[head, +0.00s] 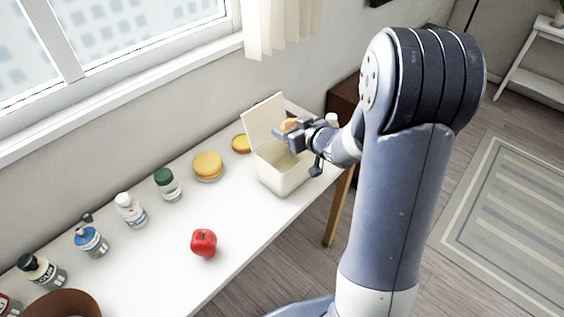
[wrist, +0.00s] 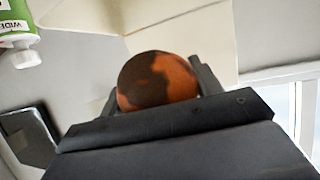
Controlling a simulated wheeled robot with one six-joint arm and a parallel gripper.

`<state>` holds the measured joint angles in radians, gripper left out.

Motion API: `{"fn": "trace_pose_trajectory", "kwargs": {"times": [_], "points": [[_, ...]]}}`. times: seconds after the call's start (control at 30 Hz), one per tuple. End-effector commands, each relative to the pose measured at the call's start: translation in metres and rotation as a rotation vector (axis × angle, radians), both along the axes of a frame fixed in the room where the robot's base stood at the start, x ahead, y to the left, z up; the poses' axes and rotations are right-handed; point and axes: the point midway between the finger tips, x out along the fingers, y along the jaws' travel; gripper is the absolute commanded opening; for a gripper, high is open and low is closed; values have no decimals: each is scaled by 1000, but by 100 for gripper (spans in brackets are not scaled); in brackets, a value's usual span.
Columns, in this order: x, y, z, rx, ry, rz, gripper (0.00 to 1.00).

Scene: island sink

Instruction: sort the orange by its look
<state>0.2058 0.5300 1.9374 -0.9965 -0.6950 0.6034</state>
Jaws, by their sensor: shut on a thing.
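My gripper (head: 287,133) is shut on an orange (wrist: 157,82). In the wrist view the orange has large dark brown patches over its orange skin. In the head view the orange (head: 289,125) shows small between the jaws, above the opening of a cream bin (head: 283,176). The bin stands at the far right end of the white table with its lid (head: 264,123) raised at the back. Part of the bin's opening is hidden by my gripper.
A red pepper or apple (head: 203,242) lies on the table (head: 150,255). A yellow round thing (head: 207,165) and a smaller one (head: 241,143) are left of the bin. Several bottles, including a green-capped one (head: 168,184), line the window side. A brown bowl (head: 62,304) is at front left.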

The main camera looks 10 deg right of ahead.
Motion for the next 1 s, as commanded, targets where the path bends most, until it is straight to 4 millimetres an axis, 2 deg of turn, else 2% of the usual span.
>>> {"fn": "trace_pose_trajectory", "kwargs": {"times": [0.03,0.1,0.4,0.43,0.73,1.0], "points": [[0,0,-8,0,-1,0,33],[0,0,-11,0,-1,0,33],[0,0,-11,0,-1,0,33],[0,0,-11,0,-1,0,61],[0,0,-11,0,-1,0,86],[-1,-1,-11,0,0,0,86]]}}
